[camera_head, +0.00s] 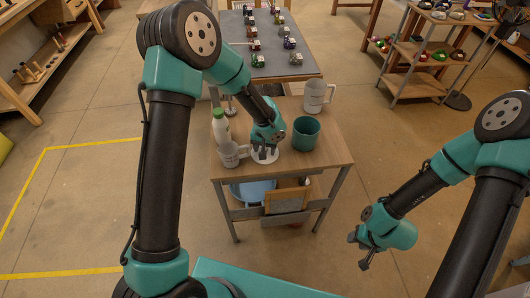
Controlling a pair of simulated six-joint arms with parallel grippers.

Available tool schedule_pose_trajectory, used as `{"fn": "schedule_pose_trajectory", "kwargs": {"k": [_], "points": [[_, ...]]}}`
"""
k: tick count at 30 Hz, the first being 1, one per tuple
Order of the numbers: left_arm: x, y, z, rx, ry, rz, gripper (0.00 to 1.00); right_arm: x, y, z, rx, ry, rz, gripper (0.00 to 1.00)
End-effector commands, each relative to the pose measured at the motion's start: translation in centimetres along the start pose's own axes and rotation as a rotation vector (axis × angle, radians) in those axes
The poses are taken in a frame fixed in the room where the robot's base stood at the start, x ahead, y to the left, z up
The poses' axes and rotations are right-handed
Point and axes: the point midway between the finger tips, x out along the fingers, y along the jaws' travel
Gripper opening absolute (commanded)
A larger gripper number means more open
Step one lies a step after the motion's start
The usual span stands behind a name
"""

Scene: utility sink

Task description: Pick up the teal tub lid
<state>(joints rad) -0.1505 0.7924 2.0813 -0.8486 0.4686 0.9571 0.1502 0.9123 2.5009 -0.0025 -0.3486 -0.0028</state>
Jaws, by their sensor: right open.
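A teal tub (306,134) stands upright on the small wooden table, its top appearing open. A pale round disc (266,159) lies on the table to its left; it may be the tub's lid, but its colour looks white rather than teal. My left gripper (264,153) points down right over this disc and hides part of it. I cannot tell whether its fingers touch or grip it. My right gripper (359,252) is open and empty, low and away from the table at the right.
On the table (328,160) are a white bottle with a green cap (221,128), a pale mug (232,154) close left of my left gripper, and a pale pitcher (316,96) at the back right. A blue basin (252,192) sits below. The table's front right is clear.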

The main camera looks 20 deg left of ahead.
Motion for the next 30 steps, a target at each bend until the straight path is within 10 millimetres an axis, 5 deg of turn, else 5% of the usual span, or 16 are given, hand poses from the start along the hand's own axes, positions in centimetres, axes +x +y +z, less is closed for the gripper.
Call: {"fn": "schedule_pose_trajectory", "kwargs": {"k": [15,30], "points": [[0.15,0.01,0.01,0.000,0.000,0.000,0.55,0.00,0.00,0.00,0.000,0.000,0.000,0.43],[0.14,0.02,0.01,0.000,0.000,0.000,0.07,0.00,0.00,0.00,0.000,0.000,0.000,0.43]]}}
